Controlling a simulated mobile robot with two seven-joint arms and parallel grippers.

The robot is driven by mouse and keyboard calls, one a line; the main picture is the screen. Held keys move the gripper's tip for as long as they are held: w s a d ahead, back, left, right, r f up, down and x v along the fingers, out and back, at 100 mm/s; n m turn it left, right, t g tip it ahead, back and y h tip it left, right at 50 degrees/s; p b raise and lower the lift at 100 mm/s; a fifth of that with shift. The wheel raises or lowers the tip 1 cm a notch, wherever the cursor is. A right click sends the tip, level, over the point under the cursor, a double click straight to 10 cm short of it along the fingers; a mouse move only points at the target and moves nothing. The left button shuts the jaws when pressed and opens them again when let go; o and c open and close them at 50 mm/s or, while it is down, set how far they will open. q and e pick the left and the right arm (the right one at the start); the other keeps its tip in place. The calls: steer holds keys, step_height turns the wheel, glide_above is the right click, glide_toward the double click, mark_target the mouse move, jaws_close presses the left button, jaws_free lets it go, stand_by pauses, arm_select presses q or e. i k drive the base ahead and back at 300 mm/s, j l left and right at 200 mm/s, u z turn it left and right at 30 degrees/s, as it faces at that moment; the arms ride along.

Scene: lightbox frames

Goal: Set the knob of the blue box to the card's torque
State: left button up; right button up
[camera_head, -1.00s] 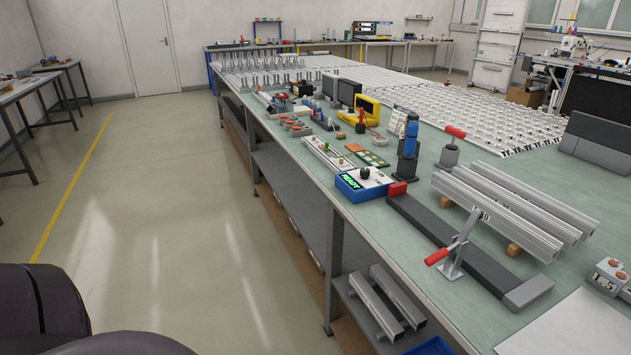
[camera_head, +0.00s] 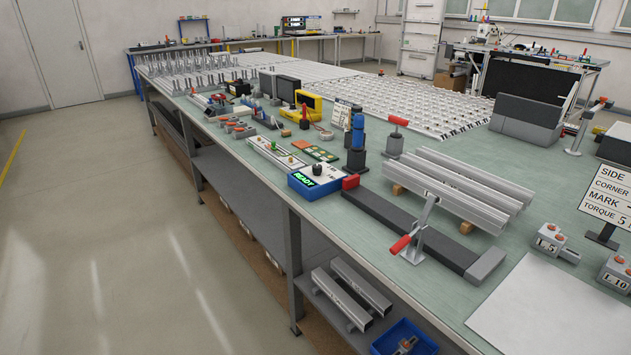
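The blue box (camera_head: 303,188) stands near the front edge of the bench, with a green READY display on its front and a dark knob (camera_head: 317,169) on its white top. The knob's setting is too small to read. The card (camera_head: 608,193) stands on a dark stand at the right edge of the view. It reads SIDE, CORNER, MARK and TORQUE 5, and the picture edge cuts off the line ends. Neither of my grippers is in view.
A long dark bar fixture with a red-handled clamp (camera_head: 402,243) lies right of the box. Aluminium profiles (camera_head: 455,190) rest behind it. A blue screwdriver (camera_head: 357,137) stands in a dark holder behind the box. A white sheet (camera_head: 540,305) lies at front right. Floor at left is clear.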

mark_target(317, 168)
steer(key=i+j+z, duration=0.25)
steer(key=j+z, duration=0.25)
steer(key=j, duration=0.2)
steer(key=j+z, duration=0.25)
steer(key=j, duration=0.15)
steer(key=i, duration=0.05)
